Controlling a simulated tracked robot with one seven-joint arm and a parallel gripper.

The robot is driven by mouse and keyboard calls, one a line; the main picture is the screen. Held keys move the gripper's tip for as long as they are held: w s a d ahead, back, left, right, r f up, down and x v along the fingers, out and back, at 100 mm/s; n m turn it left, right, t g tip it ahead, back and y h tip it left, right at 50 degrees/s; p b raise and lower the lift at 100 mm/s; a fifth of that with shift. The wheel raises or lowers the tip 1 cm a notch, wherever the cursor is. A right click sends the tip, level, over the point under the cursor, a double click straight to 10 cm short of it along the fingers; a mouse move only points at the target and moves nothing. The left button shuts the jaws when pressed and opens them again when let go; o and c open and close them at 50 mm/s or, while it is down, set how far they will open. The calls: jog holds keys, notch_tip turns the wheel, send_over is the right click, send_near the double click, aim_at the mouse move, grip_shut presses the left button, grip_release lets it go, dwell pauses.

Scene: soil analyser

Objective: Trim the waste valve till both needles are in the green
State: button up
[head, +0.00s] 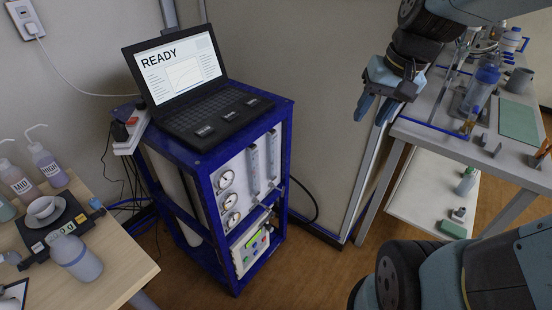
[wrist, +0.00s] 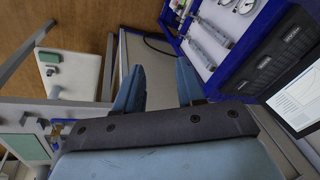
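The analyser (head: 205,168) is a blue-framed cabinet with a white front panel. Round gauges (head: 230,200) form a column on the panel; their needles and any green zone are too small to read. Two upright flow tubes (head: 254,168) stand right of them, with small fittings at their lower ends. I cannot tell which part is the waste valve. My gripper (head: 375,108) is open and empty, in the air right of the cabinet and apart from it. In the wrist view its fingers (wrist: 158,88) are spread, with a gauge (wrist: 243,6) and the tubes (wrist: 212,38) beyond.
A laptop (head: 180,75) reading READY sits on the cabinet. A green-screened controller (head: 250,245) is low on its front. A wooden table (head: 115,250) with bottles stands left, a bench (head: 460,150) with glassware right. Open floor (head: 310,265) lies in front.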

jog(key=w+a+f+m+g+y, duration=0.1)
jog(key=w+a+f+m+y, duration=0.2)
jog(key=w+f, duration=0.45)
jog(key=w+a+f+m+g+y, duration=0.1)
jog(key=w+f+m+g+y, duration=0.2)
jog(key=f, duration=0.7)
jog(key=w+a+f+m+y, duration=0.2)
jog(key=w+f+m+y, duration=0.1)
jog(key=w+f+y, duration=0.4)
notch_tip(320, 180, down, 30)
jog(key=w+r+m+t, duration=0.1)
jog(key=w+m+t, duration=0.2)
jog(key=m+t, duration=1.25)
jog(key=w+a+g, duration=0.1)
jog(key=w+a, duration=0.1)
jog(key=a, duration=0.1)
jog(key=w+a+m, duration=0.1)
jog(key=w+a, duration=0.2)
jog(key=a, duration=0.1)
jog(key=w+a+m+g, duration=0.1)
jog(key=w+a, duration=0.2)
jog(key=a, duration=0.1)
jog(key=shift+a+f+g+h, duration=0.2)
jog(key=shift+f+g+h, duration=0.05)
jog(key=shift+g+h, duration=0.15)
grip_shut()
